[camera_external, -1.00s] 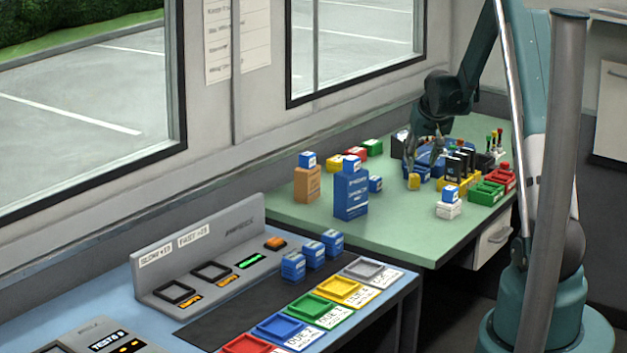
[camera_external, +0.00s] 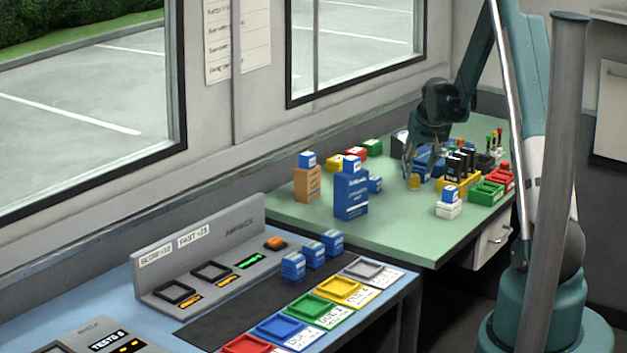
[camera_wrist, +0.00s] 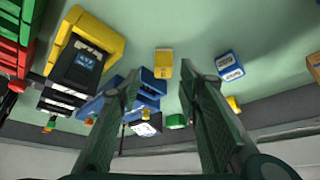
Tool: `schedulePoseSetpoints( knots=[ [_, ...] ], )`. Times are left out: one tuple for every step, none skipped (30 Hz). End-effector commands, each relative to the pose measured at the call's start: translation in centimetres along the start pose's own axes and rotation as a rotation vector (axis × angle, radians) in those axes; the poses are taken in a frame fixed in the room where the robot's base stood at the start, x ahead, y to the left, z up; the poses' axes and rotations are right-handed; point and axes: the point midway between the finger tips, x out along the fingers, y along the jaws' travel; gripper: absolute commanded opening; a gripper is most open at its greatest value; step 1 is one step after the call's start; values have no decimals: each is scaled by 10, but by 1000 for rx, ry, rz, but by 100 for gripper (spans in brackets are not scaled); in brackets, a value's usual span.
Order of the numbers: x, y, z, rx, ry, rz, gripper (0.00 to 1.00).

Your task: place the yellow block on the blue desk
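A small yellow block (camera_external: 414,183) stands on the green table. In the wrist view the yellow block (camera_wrist: 163,62) shows between and just beyond my fingertips. My gripper (camera_external: 415,172) is open and low over it, fingers pointing down on either side; I cannot tell whether they touch it. The open fingers also show in the wrist view (camera_wrist: 159,80). Another yellow piece (camera_external: 336,161) is partly hidden behind the tall blue box. The blue desk (camera_external: 105,285) is in the left foreground.
The tall blue box (camera_external: 351,193), an orange box (camera_external: 307,184) and a white box (camera_external: 448,209) stand on the green table (camera_external: 400,225). A yellow holder (camera_external: 458,180) is close right of my gripper. Coloured trays (camera_external: 312,308) and several blue blocks (camera_external: 313,253) occupy the desk.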

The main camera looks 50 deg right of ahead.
Motion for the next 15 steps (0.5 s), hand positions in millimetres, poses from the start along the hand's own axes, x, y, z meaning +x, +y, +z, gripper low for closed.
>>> schedulePoseSetpoints(
  knots=[
    [3, -1, 0, 0, 0, 0, 35],
    [5, -1, 0, 0, 0, 0, 35],
    [8, -2, 1, 0, 0, 0, 35],
    [11, -2, 1, 0, 0, 0, 35],
    [14, -3, 1, 0, 0, 0, 35],
    [18, -4, 1, 0, 0, 0, 35],
    [21, -4, 1, 0, 0, 0, 35],
    [25, -5, 2, 0, 0, 0, 35],
    [29, -6, 2, 0, 0, 0, 35],
    [32, -6, 2, 0, 0, 0, 35],
    [34, -6, 2, 0, 0, 0, 35],
    [38, -6, 1, 0, 0, 0, 35],
    [40, -6, 1, 0, 0, 0, 35],
    [43, -6, 1, 0, 0, 0, 35],
    [45, -6, 1, 0, 0, 0, 35]
  ],
)
